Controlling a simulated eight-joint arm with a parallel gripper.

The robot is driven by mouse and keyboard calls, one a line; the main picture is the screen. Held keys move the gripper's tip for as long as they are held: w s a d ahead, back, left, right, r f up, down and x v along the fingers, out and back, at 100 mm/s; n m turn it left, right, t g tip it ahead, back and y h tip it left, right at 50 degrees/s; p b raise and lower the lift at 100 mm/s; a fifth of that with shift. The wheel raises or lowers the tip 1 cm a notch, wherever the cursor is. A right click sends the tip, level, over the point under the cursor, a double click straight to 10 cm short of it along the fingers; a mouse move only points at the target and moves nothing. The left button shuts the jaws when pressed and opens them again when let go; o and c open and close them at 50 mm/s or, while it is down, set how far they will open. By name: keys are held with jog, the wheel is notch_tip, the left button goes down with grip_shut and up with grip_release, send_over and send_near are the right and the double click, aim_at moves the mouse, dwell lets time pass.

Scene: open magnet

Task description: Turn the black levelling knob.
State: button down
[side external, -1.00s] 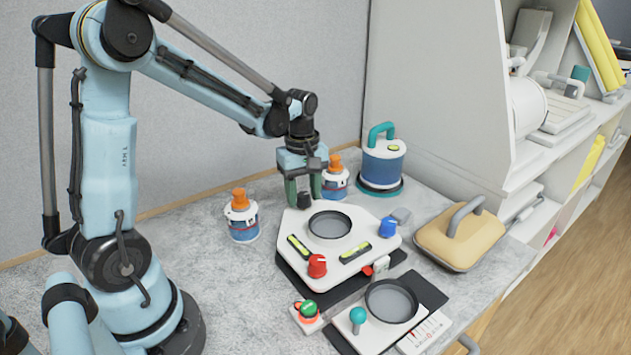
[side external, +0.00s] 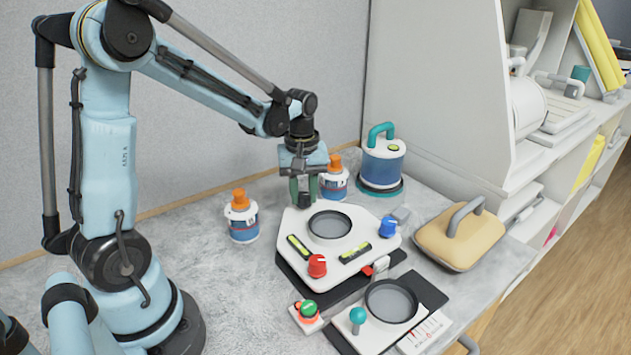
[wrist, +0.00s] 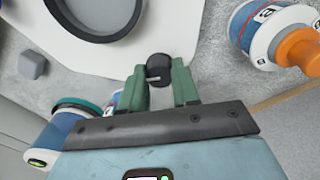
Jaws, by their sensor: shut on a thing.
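The black levelling knob (side external: 304,201) stands at the back left corner of the white levelling plate (side external: 352,262). In the wrist view the knob (wrist: 159,68) shows as a round black cap with a pale line across it, between my green fingertips. My gripper (side external: 303,193) points down over that corner, its fingers shut on the knob from both sides. The wrist view also shows my gripper (wrist: 159,82) from above. The fingers partly hide the knob in the side view.
A red knob (side external: 317,265) and a blue knob (side external: 388,227) sit on the plate's other corners, around a round dish (side external: 330,225). Two orange-capped jars (side external: 242,218) (side external: 334,180) stand close by. A blue canister (side external: 383,165) stands behind right.

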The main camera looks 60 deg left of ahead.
aim_at(303, 195)
jog(key=shift+m, duration=1.4)
jog(key=c, duration=0.8)
grip_release()
notch_tip(303, 195, up, 12)
jog(key=shift+r, duration=0.1)
